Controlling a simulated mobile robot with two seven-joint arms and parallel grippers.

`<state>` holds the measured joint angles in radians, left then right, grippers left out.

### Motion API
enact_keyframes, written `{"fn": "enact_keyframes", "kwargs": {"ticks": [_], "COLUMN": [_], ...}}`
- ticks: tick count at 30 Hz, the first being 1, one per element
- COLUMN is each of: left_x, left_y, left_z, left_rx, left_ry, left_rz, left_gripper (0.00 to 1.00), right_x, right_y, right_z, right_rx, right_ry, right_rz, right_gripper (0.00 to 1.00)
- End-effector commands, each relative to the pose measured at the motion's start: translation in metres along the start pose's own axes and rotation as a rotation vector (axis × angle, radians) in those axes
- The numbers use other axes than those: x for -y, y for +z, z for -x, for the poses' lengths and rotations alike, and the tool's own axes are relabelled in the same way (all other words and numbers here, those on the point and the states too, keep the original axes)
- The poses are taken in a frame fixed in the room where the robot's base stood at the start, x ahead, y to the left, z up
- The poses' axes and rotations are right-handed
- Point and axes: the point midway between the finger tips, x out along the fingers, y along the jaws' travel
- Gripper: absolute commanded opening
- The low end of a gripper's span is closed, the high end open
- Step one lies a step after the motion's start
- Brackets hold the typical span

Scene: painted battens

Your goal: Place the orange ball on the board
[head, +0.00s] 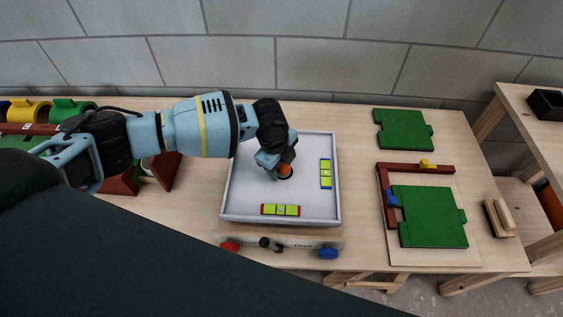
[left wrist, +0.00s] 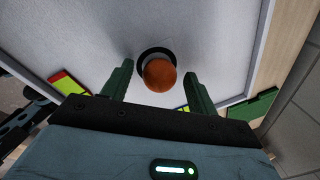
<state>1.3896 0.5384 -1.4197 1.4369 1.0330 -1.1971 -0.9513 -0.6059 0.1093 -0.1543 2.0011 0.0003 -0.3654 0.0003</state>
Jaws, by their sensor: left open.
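The board (head: 245,190) is a pale grey, rimmed square tray on the wooden table; it also fills much of the left wrist view (left wrist: 85,40). The orange ball (head: 285,169) is near the middle of the board, at a black ring (left wrist: 143,55). In the left wrist view the ball (left wrist: 160,75) overlaps the ring; I cannot tell exactly how it rests there. My left gripper (head: 279,165) reaches down over the board, with its green fingers open, one on each side of the ball, with gaps visible. My right gripper is not in view.
Two yellow-green levels (head: 326,174) (head: 280,210) lie along the board's right and front sides. A red knob (head: 229,246) and a blue knob (head: 328,253) are in front. Green plates (head: 403,130) (head: 432,218) and a brush (head: 499,218) are at right. A grey wall stands behind.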

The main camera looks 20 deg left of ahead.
Motion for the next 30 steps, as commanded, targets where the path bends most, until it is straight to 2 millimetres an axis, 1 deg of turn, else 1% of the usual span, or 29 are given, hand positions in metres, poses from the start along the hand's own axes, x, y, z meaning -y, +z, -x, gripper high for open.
{"fn": "enact_keyframes", "kwargs": {"ticks": [5,12,18,21,24,30], "left_x": [0.002,0.002,0.002,0.001,0.001,0.001], "left_y": [0.000,0.001,0.000,0.000,0.000,0.000], "left_z": [0.020,0.069,0.103,0.114,0.120,0.123], "left_rx": [0.000,0.001,0.001,0.001,0.001,0.001], "left_ry": [-0.004,-0.007,-0.005,-0.004,-0.002,-0.001], "left_rz": [0.000,-0.001,0.000,0.000,0.001,0.001], "left_gripper": [0.59,0.59,0.59,0.59,0.59,0.59], "right_x": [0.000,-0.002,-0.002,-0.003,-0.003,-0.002], "right_y": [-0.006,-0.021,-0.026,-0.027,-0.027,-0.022], "right_z": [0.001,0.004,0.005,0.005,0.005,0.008], "right_rx": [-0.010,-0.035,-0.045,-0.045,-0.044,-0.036], "right_ry": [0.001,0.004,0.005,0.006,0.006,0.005], "right_rz": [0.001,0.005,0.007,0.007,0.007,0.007], "right_gripper": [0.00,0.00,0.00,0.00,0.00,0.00]}}
